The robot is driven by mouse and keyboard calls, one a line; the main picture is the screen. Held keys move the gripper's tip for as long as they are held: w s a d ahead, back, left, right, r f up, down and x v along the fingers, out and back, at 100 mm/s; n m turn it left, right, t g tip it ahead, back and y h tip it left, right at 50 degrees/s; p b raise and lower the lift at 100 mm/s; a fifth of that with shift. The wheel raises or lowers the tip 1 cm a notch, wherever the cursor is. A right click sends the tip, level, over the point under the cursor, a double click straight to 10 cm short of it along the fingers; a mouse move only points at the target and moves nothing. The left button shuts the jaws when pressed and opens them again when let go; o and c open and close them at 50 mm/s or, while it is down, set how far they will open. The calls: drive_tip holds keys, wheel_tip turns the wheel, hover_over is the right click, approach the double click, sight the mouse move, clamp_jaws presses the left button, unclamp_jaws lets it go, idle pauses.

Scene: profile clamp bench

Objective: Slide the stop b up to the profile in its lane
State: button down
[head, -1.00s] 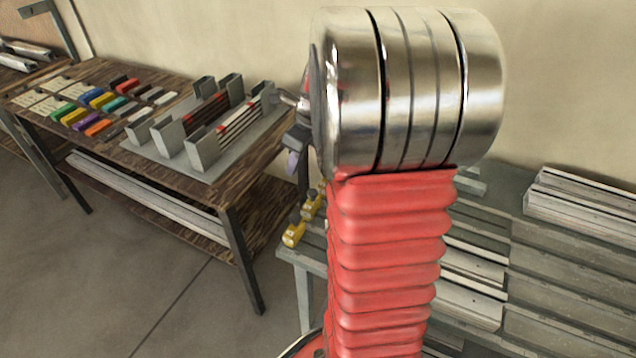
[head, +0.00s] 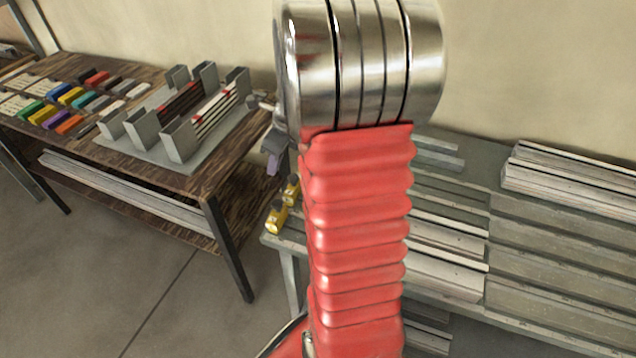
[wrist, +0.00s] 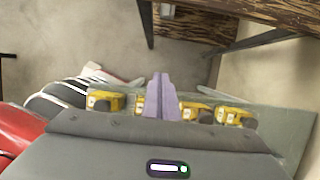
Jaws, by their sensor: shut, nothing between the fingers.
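Several yellow stops (head: 277,216) sit at the near left end of the grey bench (head: 460,282). In the wrist view they form a row (wrist: 106,102) along the bench end, partly hidden by my gripper. I cannot tell which is stop b. Long pale profiles (head: 445,245) lie in the bench's lanes, partly behind my red arm. My gripper (head: 273,160), with purple-grey fingers, is shut and empty, above the stops and apart from them as far as I can tell. In the wrist view its fingers (wrist: 160,82) cover part of the middle stops.
A wooden table (head: 205,188) at the left holds coloured blocks (head: 70,95) and a grey rack (head: 180,142) with upright plates. More profiles (head: 570,175) are stacked at the bench's back right. Open floor (head: 100,270) lies at the front left.

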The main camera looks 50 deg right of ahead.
drive_tip(key=shift+s+d+f, duration=0.35)
drive_tip(key=shift+s+d, duration=0.1)
drive_tip(key=shift+s, duration=0.9)
drive_tip(key=shift+s+d+f, duration=0.3)
drive_tip(key=shift+s+d, duration=0.2)
drive_tip(key=shift+s, duration=0.85)
drive_tip(key=shift+s+d+f, duration=0.35)
drive_tip(key=shift+s+d, duration=0.1)
drive_tip(key=shift+s, duration=0.9)
drive_tip(key=shift+s+d, duration=0.2)
drive_tip(key=shift+s, duration=0.3)
drive_tip(key=shift+w, duration=0.1)
drive_tip(key=shift+w+a, duration=0.25)
drive_tip(key=shift+w, duration=0.45)
drive_tip(key=shift+r, duration=0.1)
drive_tip(key=shift+r, duration=0.15)
wheel_tip(320, 180, up, 7)
